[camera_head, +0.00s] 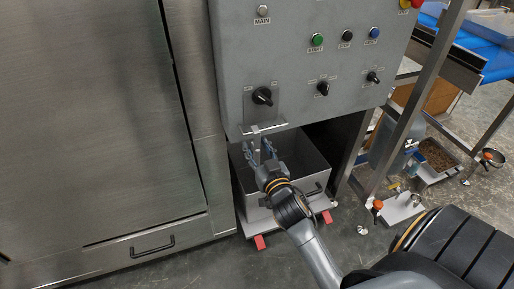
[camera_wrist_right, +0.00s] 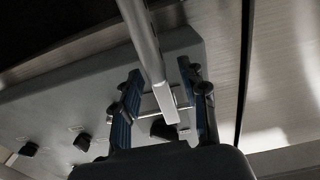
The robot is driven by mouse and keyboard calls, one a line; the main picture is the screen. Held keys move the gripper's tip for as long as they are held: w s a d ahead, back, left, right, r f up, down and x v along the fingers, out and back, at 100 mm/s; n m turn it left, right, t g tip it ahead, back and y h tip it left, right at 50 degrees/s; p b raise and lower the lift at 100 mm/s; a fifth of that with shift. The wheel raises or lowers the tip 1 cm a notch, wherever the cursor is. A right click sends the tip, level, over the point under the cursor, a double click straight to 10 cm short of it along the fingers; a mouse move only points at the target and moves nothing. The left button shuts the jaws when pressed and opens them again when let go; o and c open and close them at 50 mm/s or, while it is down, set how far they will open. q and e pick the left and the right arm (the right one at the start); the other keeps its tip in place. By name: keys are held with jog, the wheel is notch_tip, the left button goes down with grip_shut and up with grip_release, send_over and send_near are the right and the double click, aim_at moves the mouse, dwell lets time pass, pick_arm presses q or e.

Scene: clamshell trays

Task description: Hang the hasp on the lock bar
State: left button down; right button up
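My right gripper (camera_head: 259,150) is above the grey bin, just under the lower edge of the control box. In the wrist view its fingers (camera_wrist_right: 160,68) stand apart, with clear gaps beside a flat metal strip (camera_wrist_right: 148,50) that passes between them. Whether the strip is the hasp or part of the fixture, I cannot tell. A thin crosswise bar (camera_wrist_right: 150,115) shows behind the fingers. A small metal plate (camera_head: 264,134) hangs below the left black rotary switch (camera_head: 262,96), just above the fingertips. No separate hasp is clearly recognisable. My left gripper is out of view.
The control box (camera_head: 300,60) carries buttons and several rotary switches. The grey bin (camera_head: 310,160) stands on a wheeled base below it. A large steel door (camera_head: 90,120) fills the left. A metal frame leg (camera_head: 410,110) stands at right.

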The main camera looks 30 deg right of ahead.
jog(key=shift+s+f, duration=0.1)
jog(key=shift+s, duration=0.05)
jog(key=v, duration=1.2)
jog(key=s+a+f+n+g+y+p, duration=0.1)
jog(key=s+a+f+g+y, duration=0.15)
jog(key=f, duration=0.95)
jog(key=s+a+f+n+g+y+p, duration=0.1)
jog(key=s+a+f+g, duration=0.25)
jog(key=f, duration=0.85)
jog(key=s+a+f+n+g+y+p, duration=0.1)
jog(key=s+a+f+g, duration=0.15)
jog(key=f, duration=0.85)
jog(key=s+d+f+n+g, duration=0.1)
jog(key=s+f+g, duration=0.3)
jog(key=s+f, duration=0.4)
jog(key=s+d+f+n+g+p, duration=0.1)
jog(key=s+f+g, duration=0.3)
jog(key=s, duration=1.2)
notch_tip(320, 180, down, 4)
jog(key=shift+s+d+f, duration=0.1)
jog(key=shift+s+d, duration=0.05)
jog(key=shift+s, duration=0.15)
